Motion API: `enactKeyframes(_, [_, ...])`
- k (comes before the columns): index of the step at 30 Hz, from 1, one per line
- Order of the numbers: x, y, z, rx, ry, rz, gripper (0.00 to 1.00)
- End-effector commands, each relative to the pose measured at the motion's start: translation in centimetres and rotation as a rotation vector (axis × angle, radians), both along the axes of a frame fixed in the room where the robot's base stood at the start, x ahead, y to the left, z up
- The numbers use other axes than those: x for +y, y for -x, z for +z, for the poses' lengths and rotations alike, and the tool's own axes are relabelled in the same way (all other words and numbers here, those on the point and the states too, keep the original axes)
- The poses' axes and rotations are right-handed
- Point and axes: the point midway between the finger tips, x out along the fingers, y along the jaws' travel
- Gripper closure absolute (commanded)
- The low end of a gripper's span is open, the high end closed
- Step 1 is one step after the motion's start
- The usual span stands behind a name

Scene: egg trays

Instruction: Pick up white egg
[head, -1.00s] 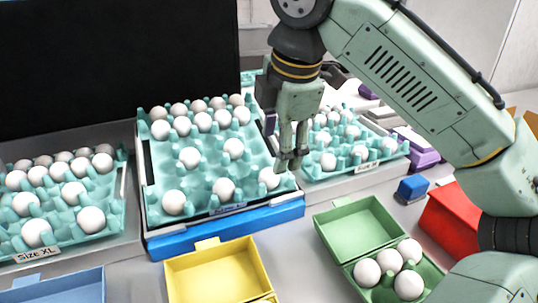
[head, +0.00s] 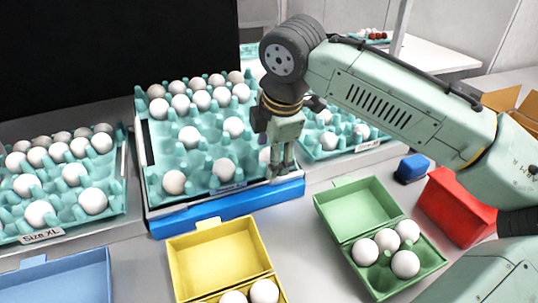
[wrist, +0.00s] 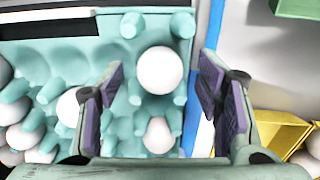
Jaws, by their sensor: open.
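My gripper (head: 281,172) points down at the front right corner of the middle teal egg tray (head: 206,187). In the wrist view my gripper (wrist: 160,90) is open, with purple-padded fingers to either side. A white egg (wrist: 160,70) sits in the tray, between the fingers in that picture, and I cannot tell whether they touch it. Another white egg (wrist: 157,135) lies below it in the picture. In the head view my fingers mostly hide the corner egg. Other white eggs, such as one at the front (head: 223,170), sit in the same tray.
A Size XL tray (head: 120,202) of eggs stands left, another egg tray (head: 318,153) right. In front are a blue box (head: 60,272), a yellow carton (head: 220,255) with eggs, and a green carton (head: 358,205) with several eggs. A red box (head: 462,207) stands right.

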Motion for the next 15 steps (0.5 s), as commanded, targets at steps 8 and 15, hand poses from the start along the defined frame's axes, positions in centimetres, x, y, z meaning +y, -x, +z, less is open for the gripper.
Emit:
enactKeyframes(8, [0.05, -0.09, -0.33, -0.001, 0.0, 0.001, 0.41])
enactKeyframes(15, [0.05, -0.09, -0.3, -0.001, 0.0, 0.001, 0.57])
